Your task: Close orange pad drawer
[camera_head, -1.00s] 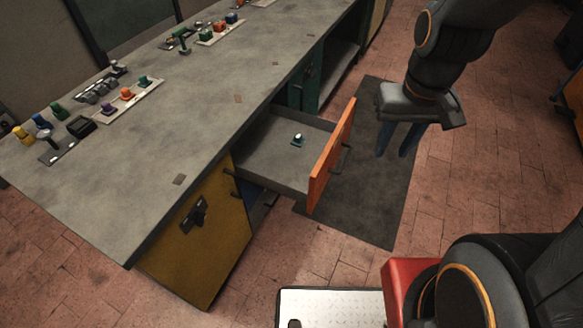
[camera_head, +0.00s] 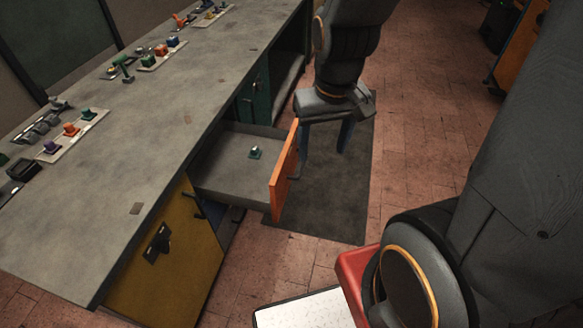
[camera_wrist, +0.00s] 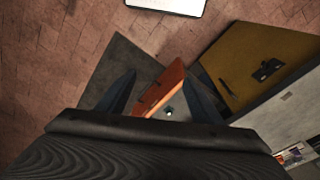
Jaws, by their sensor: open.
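The orange-fronted drawer (camera_head: 285,172) stands pulled out from the grey workbench, its grey tray exposed. A small teal pad with a pale top (camera_head: 255,152) lies inside it. My gripper (camera_head: 324,163) is open, its blue fingers pointing down. In the head view it is just right of the orange front, by its far end. In the wrist view the orange front (camera_wrist: 165,88) shows between the two fingers of my gripper (camera_wrist: 164,70), beyond them. I cannot tell any contact. The drawer's handle is mostly hidden in the head view.
The grey bench top (camera_head: 130,175) carries several small coloured items along its back. A yellow cabinet door (camera_head: 165,265) is left of the drawer, a teal one (camera_head: 253,98) beyond it. A dark mat (camera_head: 330,215) covers the floor below.

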